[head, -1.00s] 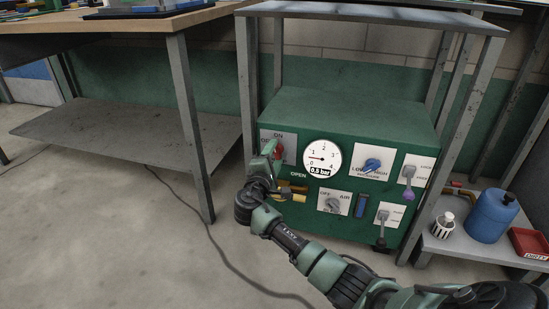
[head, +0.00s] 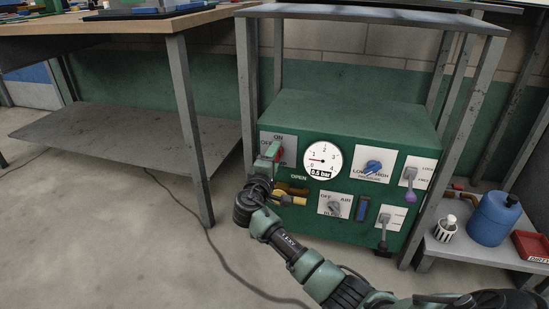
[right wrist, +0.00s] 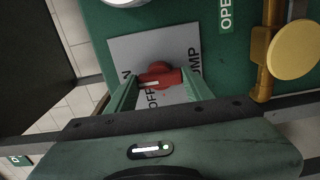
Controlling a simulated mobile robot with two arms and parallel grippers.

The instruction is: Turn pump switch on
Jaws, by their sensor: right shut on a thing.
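The pump switch is a red knob (head: 280,154) on a light grey plate at the upper left of the green machine's front. In the right wrist view the red knob (right wrist: 160,72) sits between the two green fingers of my right gripper (right wrist: 156,88). The gripper is shut on it. A white mark on the knob lies on its left side there, toward the partly hidden "ON" lettering. "OFF" and "PUMP" also show on the plate (right wrist: 128,48). In the head view my right gripper (head: 270,153) partly covers the knob and the plate. My left gripper is not in view.
A blue knob (head: 373,167) and several other controls share the panel. A yellow valve handle (right wrist: 296,51) is close to the gripper. Steel frame legs (head: 247,90) stand beside the machine.

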